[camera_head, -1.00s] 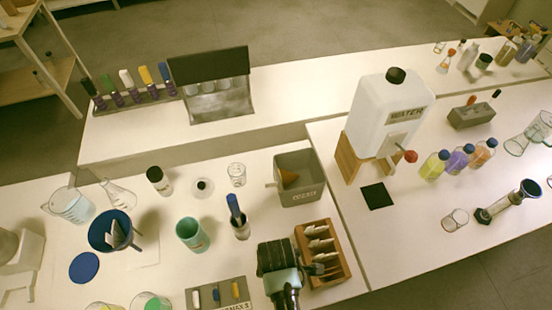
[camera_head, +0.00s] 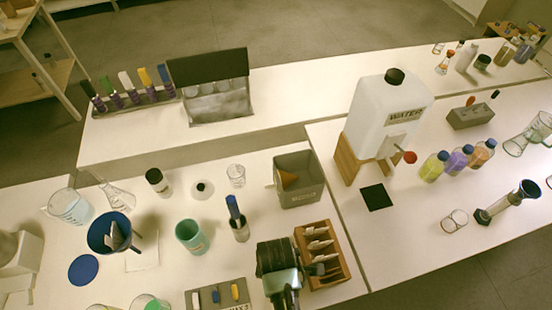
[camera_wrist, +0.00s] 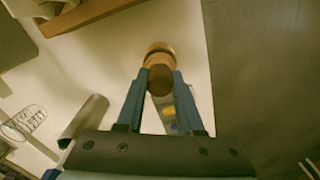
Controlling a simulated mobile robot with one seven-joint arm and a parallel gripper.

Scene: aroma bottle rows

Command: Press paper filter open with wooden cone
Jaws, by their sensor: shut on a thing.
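In the wrist view my gripper (camera_wrist: 160,82) is shut on a round-ended brown wooden piece (camera_wrist: 159,58), which looks like the wooden cone. Its tapered part cannot be made out. In the head view my arm's end is at the front, left of and close to the wooden rack, and the held piece is hidden. How far the filter is open cannot be told.
The wooden rack (camera_head: 340,270) holds several white papers. A grey bin (camera_head: 299,197) stands behind it. A water jug (camera_head: 385,110) stands right.

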